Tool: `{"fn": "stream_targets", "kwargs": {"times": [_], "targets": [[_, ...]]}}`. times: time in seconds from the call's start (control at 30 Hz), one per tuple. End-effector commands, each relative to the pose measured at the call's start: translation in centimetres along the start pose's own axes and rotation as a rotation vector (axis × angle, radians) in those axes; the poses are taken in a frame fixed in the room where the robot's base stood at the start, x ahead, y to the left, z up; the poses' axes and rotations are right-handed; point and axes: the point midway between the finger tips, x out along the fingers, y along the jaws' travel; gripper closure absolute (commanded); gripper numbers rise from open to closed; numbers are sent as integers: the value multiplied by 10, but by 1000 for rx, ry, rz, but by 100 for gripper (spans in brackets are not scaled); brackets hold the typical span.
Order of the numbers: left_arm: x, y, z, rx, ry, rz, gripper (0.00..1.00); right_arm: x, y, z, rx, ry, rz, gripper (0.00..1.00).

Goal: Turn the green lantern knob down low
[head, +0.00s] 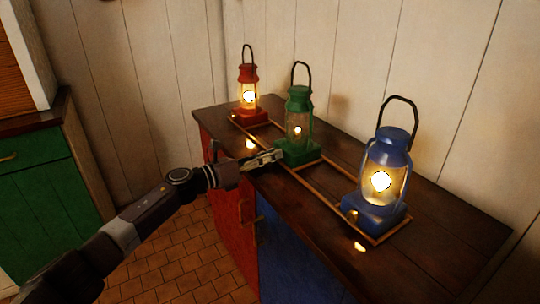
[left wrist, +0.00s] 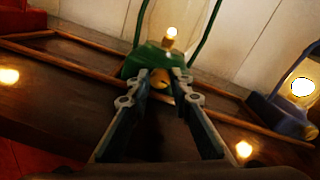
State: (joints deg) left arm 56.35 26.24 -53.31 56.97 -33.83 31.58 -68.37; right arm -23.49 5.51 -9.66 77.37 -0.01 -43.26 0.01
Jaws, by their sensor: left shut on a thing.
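The green lantern (head: 299,122) stands upright in the middle of a row of three on the dark wooden counter. Its flame (head: 297,130) looks smaller and dimmer than those of its neighbours. My left gripper (head: 276,155) reaches in from the left to the lantern's base. In the left wrist view the fingertips (left wrist: 160,80) are shut on the small brass knob (left wrist: 160,84) at the front of the green base (left wrist: 140,62). The fingers partly cover the knob, so its turn angle cannot be told. My right gripper is not in view.
The lit red lantern (head: 248,92) stands behind to the left, and the lit blue lantern (head: 385,180) nearer to the right. A thin wooden rail frame (head: 329,187) surrounds the bases. The counter's front right (head: 430,265) is clear. A green cabinet (head: 45,205) stands at left.

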Motion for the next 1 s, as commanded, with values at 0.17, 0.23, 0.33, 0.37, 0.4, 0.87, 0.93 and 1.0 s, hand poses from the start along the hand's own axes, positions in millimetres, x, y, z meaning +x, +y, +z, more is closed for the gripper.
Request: {"fn": "stream_targets", "kwargs": {"times": [0.17, 0.23, 0.33, 0.37, 0.4, 0.87, 0.93, 1.0], "targets": [[0, 0, 1, -3, -2, 1, 100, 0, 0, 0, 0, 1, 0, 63], [0, 0, 2, -3, -3, 1, 100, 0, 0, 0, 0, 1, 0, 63], [0, 0, 2, -2, -3, 1, 100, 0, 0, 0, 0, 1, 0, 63], [0, 0, 2, -2, -3, 1, 79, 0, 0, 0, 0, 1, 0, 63], [0, 0, 2, -2, -3, 1, 75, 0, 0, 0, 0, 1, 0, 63], [-12, 2, 0, -2, -1, 3, 73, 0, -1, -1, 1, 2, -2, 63], [-22, 2, 0, -1, -1, 4, 73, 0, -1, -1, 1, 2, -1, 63], [-35, 2, 0, 0, 0, 4, 73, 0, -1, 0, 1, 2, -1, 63]]}}
